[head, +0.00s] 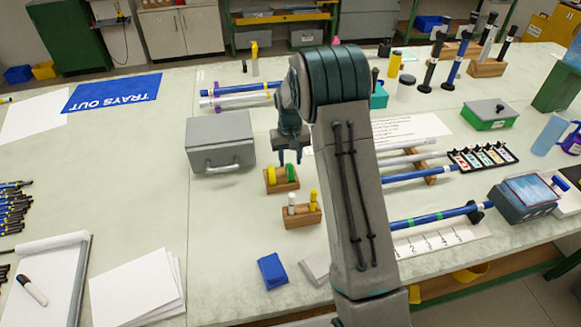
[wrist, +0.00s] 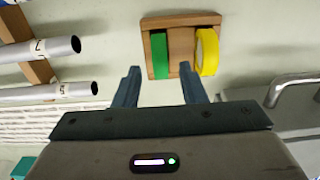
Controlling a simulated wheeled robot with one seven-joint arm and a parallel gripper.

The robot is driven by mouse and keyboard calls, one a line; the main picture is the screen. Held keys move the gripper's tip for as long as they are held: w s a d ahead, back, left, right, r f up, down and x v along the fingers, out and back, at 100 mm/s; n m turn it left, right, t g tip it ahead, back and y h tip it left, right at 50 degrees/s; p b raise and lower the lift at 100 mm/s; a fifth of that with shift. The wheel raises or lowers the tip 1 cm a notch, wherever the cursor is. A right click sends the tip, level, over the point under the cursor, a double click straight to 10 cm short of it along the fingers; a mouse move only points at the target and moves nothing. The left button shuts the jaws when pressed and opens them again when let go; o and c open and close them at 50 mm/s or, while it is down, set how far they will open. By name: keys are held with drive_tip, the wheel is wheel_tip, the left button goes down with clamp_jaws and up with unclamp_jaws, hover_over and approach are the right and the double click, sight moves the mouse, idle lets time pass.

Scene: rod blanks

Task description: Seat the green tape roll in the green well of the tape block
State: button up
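The wooden tape block (head: 283,187) stands on the table below my gripper, and it also shows in the wrist view (wrist: 182,20). The green tape roll (head: 290,170) stands upright at the block's right end; in the wrist view it is edge-on (wrist: 160,56), at the block's left side. A yellow tape roll (wrist: 207,52) stands at the other end, with bare wood between. My gripper (head: 290,158) is open and empty above the block. In the wrist view its fingertips (wrist: 160,70) are apart, one to each side of the green roll's line. The green well's inside is hidden; I cannot tell how deep the roll sits.
A grey metal box (head: 220,140) with a handle stands left of the block. A small wooden holder (head: 301,214) with white and yellow pegs stands just in front. Blue and grey rods (head: 415,172) lie to the right.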

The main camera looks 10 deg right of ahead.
sight(290, 166)
drive_tip(key=s+r, duration=0.4)
drive_tip(key=r, duration=0.3)
drive_tip(key=s+r, duration=0.4)
drive_tip(key=r, duration=0.4)
drive_tip(key=s+r+t, duration=0.2)
drive_tip(key=s+t, duration=0.1)
drive_tip(key=s, duration=2.2)
drive_tip(key=shift+r+b, duration=0.3)
drive_tip(key=shift+b, duration=0.05)
